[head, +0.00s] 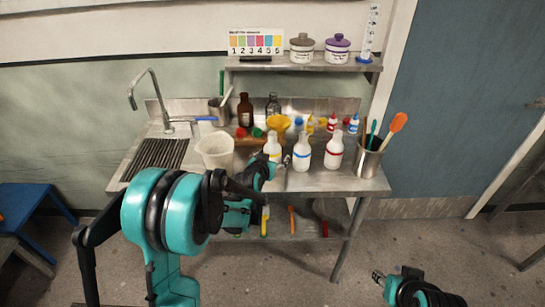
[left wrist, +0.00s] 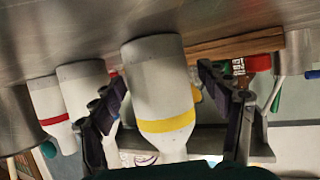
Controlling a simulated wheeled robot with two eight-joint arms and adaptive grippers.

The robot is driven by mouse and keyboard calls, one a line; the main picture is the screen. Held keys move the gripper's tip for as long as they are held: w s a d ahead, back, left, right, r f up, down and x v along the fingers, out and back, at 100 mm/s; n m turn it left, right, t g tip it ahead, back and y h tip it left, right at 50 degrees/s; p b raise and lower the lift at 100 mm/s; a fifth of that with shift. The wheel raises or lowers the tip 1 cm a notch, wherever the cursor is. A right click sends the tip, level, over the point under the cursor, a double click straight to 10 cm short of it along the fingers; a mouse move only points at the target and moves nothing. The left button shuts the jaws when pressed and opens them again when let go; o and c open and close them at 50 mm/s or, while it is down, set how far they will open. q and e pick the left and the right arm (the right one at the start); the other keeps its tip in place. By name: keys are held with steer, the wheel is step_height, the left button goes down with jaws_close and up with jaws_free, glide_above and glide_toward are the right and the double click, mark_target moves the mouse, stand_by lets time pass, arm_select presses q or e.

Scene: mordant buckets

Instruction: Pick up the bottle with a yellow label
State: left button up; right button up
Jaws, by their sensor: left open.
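The white bottle with a yellow label (head: 272,146) stands upright on the metal counter, its lower part hidden behind my left gripper (head: 273,168) in the head view. In the left wrist view, which is upside down, this bottle (left wrist: 165,98) lies between the two dark fingers of my open left gripper (left wrist: 160,78). A gap shows on both sides of it, wider on its right. My right gripper (head: 378,276) is low at the bottom right, away from the counter; its jaw state is unclear.
A white bottle with a blue label (head: 302,152) and one with a red label (head: 334,150) stand close to the right. A metal cup of tools (head: 367,160) stands at the counter's right end.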

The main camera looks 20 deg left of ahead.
arm_select(q)
steer(key=shift+s+r, duration=0.1)
steer(key=c, duration=1.5)
